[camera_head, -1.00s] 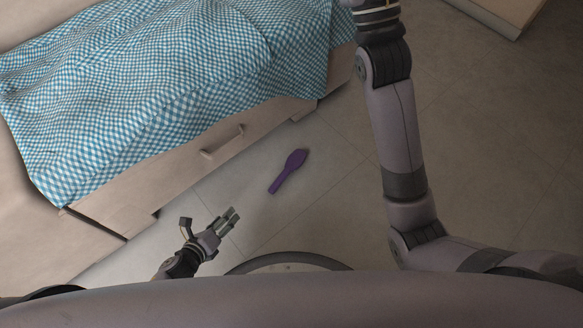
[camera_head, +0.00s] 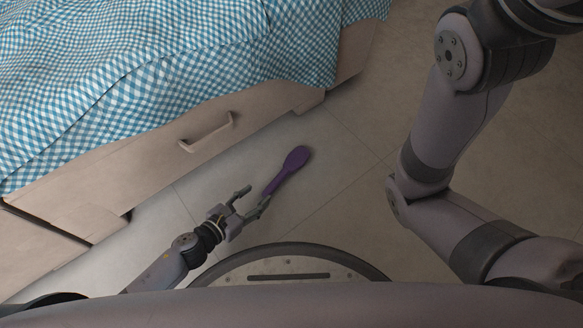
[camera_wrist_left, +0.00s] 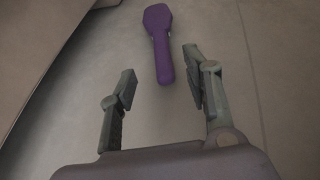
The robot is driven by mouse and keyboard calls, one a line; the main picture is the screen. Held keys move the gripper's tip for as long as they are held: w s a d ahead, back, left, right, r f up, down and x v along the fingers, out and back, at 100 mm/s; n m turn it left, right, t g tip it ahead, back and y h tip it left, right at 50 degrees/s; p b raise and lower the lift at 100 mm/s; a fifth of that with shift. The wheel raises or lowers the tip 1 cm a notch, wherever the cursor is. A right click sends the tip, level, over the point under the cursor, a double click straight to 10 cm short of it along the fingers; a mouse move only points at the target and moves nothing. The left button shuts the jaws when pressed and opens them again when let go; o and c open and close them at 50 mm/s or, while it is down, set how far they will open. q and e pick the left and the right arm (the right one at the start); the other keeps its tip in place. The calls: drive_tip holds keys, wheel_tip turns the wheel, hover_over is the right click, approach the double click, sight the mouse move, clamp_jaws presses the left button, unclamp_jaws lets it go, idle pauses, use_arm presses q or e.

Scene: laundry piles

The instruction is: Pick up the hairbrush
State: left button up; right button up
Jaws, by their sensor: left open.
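The purple hairbrush (camera_head: 288,168) lies on the tiled floor beside the bed in the head view, its wide head away from me and its handle toward my left gripper. My left gripper (camera_head: 255,198) is open and empty, just short of the handle end. In the left wrist view the hairbrush (camera_wrist_left: 160,38) is ahead, and its handle end lies just beyond and between the spread fingertips of the left gripper (camera_wrist_left: 160,84). My right arm crosses the right side of the head view, and its gripper is out of frame.
A bed with a drawer front (camera_head: 150,150) and a blue-white checked cover (camera_head: 150,60) stands along the left, close to the hairbrush. A drawer handle (camera_head: 207,132) sticks out from it. The tiled floor (camera_head: 345,190) right of the hairbrush is clear.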

sight(277, 180)
use_arm(q)
drive_tip(key=b+x, duration=0.2)
drive_tip(key=x, duration=0.4)
drive_tip(key=shift+w+d+f, duration=0.1)
drive_tip(key=shift+w, duration=0.05)
drive_tip(key=b+x, duration=0.3)
drive_tip(key=x, duration=0.1)
drive_tip(key=shift+w+d+f+b, duration=0.1)
drive_tip(key=shift+d+f+b, duration=0.05)
drive_tip(key=shift+f+b, duration=0.2)
drive_tip(key=shift+w+d, duration=0.25)
drive_tip(key=shift+c, duration=0.6)
clamp_jaws()
